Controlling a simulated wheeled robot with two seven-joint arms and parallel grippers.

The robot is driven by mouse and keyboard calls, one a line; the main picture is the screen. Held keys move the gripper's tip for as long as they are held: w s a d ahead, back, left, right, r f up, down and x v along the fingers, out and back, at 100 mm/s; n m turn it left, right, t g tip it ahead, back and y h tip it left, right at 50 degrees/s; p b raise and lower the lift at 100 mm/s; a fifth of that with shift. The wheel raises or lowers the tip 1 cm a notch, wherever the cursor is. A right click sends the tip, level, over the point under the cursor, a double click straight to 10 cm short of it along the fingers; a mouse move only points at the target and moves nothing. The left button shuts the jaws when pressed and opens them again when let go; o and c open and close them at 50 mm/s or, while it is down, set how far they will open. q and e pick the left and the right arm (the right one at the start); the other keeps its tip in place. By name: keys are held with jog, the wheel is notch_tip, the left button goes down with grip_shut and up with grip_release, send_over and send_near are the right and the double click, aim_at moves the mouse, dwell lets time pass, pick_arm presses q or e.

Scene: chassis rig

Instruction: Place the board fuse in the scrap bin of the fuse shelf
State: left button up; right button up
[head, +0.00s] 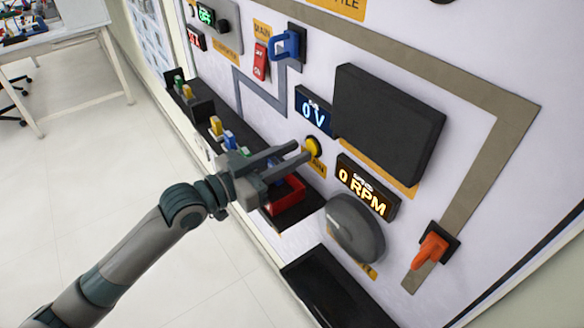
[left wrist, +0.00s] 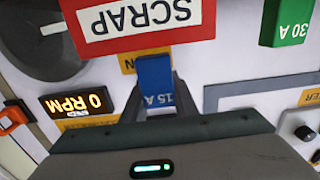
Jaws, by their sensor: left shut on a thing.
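In the left wrist view, which shows the scene upside down, my left gripper (left wrist: 157,80) is shut on a blue fuse (left wrist: 154,78) marked 15 A. The red scrap bin (left wrist: 205,30) with its white SCRAP label shows just above the fuse in that picture. In the head view, my left gripper (head: 305,150) reaches in front of the panel, over the shelf end where the red scrap bin (head: 290,195) sits. The held fuse is not clearly visible there. The gripper and arm partly hide the bin. My right gripper is not in view.
The black fuse shelf (head: 255,152) carries several yellow, green and blue fuses left of the bin. A green 30 A fuse (left wrist: 288,22) shows in the left wrist view. A round grey knob (head: 355,228), RPM display (head: 366,187) and black box (head: 388,120) stick out nearby.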

pick_arm(q)
jog(key=shift+a+f, duration=0.1)
jog(key=shift+f, duration=0.4)
jog(key=shift+f, duration=0.1)
notch_tip(320, 180, down, 3)
jog(key=shift+r, duration=0.15)
jog(key=shift+f, duration=0.25)
jog(key=shift+w+f, duration=0.1)
jog(key=shift+f, duration=0.15)
jog(key=shift+f, duration=0.1)
